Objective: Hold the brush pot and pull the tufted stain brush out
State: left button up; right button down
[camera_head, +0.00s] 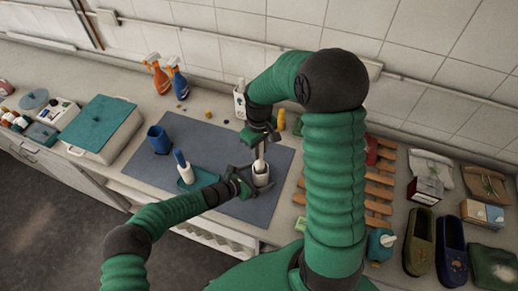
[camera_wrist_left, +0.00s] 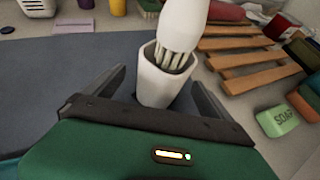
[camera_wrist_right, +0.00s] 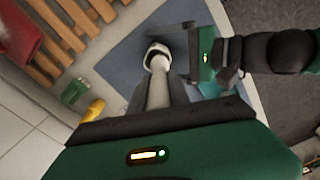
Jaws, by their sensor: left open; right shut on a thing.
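The white brush pot (camera_head: 261,178) stands upright on the blue-grey mat (camera_head: 225,203). It also shows in the left wrist view (camera_wrist_left: 152,88). My left gripper (camera_head: 246,183) is open, with its fingers on either side of the pot; contact cannot be told. My right gripper (camera_head: 259,136) is above the pot, shut on the pale handle of the tufted stain brush (camera_head: 260,153). In the left wrist view the brush's white head (camera_wrist_left: 183,25) and pale bristles show at the pot's mouth. The bristle tips are partly hidden by the rim. The right wrist view shows the handle (camera_wrist_right: 158,92) running toward the pot.
Spray bottles (camera_head: 167,77) stand by the wall. A wooden slat rack (camera_head: 380,190) and slippers (camera_head: 435,242) lie right. The mat's front left is clear.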

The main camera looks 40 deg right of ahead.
jog(key=shift+a, duration=0.15)
jog(key=shift+r, duration=0.2)
pick_arm(q)
jog(key=d+r+p+v, duration=0.1)
jog(key=r+p+v, duration=0.1)
jog(key=v, duration=1.1)
jog(key=shift+p, duration=0.35)
pick_arm(e)
notch_tip(320, 180, up, 3)
jog(key=shift+f, duration=0.2)
pick_arm(q)
jog(key=shift+w+a, duration=0.1)
pick_arm(e)
jog(key=shift+f, duration=0.1)
